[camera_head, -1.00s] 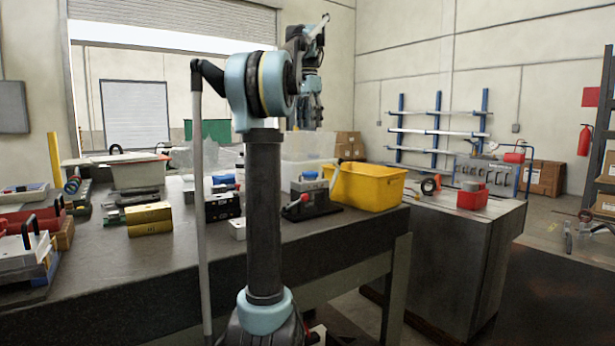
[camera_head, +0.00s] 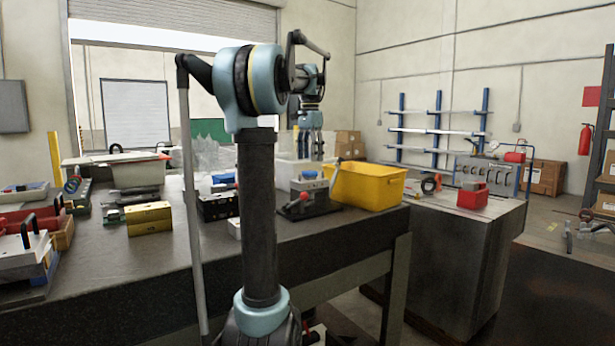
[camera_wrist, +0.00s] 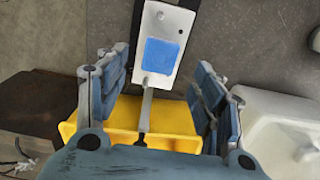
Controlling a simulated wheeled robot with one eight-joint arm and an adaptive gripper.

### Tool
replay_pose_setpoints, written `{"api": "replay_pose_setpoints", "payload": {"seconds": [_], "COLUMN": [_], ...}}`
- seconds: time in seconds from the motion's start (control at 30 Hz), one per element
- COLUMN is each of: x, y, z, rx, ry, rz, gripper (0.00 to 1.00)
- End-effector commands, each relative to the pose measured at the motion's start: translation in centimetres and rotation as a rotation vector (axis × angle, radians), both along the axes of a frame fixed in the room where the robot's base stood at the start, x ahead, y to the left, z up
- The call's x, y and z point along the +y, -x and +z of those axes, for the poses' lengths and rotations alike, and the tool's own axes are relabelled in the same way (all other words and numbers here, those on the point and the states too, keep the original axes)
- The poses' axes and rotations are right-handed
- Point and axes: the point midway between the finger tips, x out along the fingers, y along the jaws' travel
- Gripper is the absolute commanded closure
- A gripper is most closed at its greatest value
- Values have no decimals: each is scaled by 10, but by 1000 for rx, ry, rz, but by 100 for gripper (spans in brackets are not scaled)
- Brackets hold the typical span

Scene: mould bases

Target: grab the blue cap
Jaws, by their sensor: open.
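The blue cap (camera_head: 309,174) lies on top of a small grey fixture (camera_head: 310,187) on the workbench, left of the yellow bin. In the wrist view the cap (camera_wrist: 161,55) is a flat blue square on a pale plate (camera_wrist: 164,25). My gripper (camera_head: 311,144) hangs pointing down above the fixture area, apart from the cap. In the wrist view my gripper (camera_wrist: 161,82) is open and empty, with its blue-grey fingers spread left and right. The cap shows in the gap between them, toward the top. The exact height above it is hard to tell.
A yellow bin (camera_head: 368,190) stands just right of the fixture, and a pale bin (camera_wrist: 285,105) shows right of my fingers in the wrist view. A black block (camera_head: 218,207) with a blue top and a gold block (camera_head: 149,219) stand to the left on the workbench (camera_head: 130,265).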

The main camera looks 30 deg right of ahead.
Motion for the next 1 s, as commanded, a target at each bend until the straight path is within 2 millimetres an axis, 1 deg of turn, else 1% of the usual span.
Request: {"api": "replay_pose_setpoints", "payload": {"seconds": [0.13, 0.3, 0.4, 0.5, 0.7, 0.73, 0.77, 0.8, 0.9, 1.0], "x": [0, -1, -1, 0, 0, 0, 0, 0, 1, 1], "y": [-1, -2, -1, -1, -2, -2, -2, -2, -2, -2], "z": [-14, -38, -47, -51, -52, -52, -52, -52, -52, -52], "rx": [0, 0, 0, 0, 0, 0, 0, 0, 0, 0], "ry": [0, 0, 0, 0, 0, 0, 0, 0, 0, 0], "rz": [0, 0, 0, 1, 1, 1, 1, 1, 3, 3], "gripper": [38, 38, 38, 38, 38, 41, 47, 56, 76, 75]}}
